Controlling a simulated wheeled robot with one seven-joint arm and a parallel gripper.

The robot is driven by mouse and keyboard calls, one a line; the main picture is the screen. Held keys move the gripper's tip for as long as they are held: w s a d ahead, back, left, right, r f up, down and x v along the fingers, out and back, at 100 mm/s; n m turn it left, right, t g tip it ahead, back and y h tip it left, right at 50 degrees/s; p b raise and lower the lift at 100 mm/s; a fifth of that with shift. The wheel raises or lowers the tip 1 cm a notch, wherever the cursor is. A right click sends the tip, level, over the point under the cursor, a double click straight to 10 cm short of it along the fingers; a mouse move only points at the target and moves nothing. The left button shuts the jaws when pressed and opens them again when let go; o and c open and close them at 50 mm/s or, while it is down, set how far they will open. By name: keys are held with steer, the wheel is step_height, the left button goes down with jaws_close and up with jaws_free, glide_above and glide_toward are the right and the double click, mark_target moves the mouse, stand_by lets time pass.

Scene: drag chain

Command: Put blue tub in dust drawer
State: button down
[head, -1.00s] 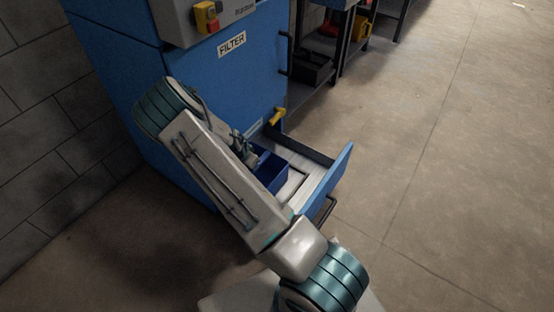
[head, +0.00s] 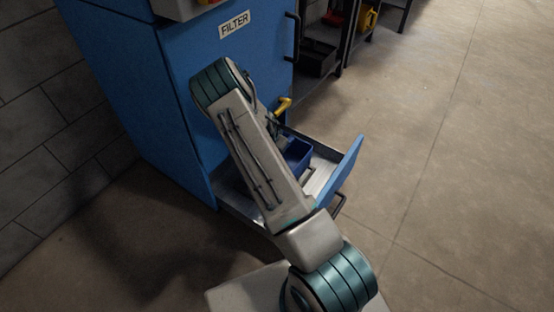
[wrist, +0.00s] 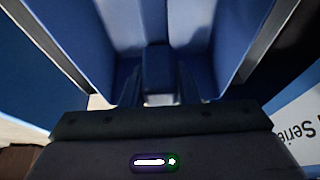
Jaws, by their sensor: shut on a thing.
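The blue tub (head: 299,157) is in or just over the open dust drawer (head: 322,178) of the blue filter cabinet, partly hidden behind my arm. My gripper (head: 274,128) is at the tub's left side, with its fingers mostly hidden in the head view. In the wrist view my gripper (wrist: 158,92) is shut on the tub's wall, and the tub's blue inside (wrist: 150,22) fills the upper middle. I cannot tell whether the tub's base touches the drawer floor.
The blue filter cabinet (head: 185,110) stands behind the drawer. A yellow lever (head: 283,104) sticks out just above the drawer. A dark shelf rack (head: 338,45) with a black bin (head: 316,58) stands at the back. The floor (head: 450,150) to the right is clear.

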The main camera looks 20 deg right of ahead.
steer(key=shift+a+f+b, duration=0.1)
steer(key=shift+f+b, duration=1.35)
steer(key=shift+f, duration=1)
steer(key=shift+f, duration=0.2)
steer(key=c, duration=1.1)
jaws_free()
steer(key=shift+r, duration=0.15)
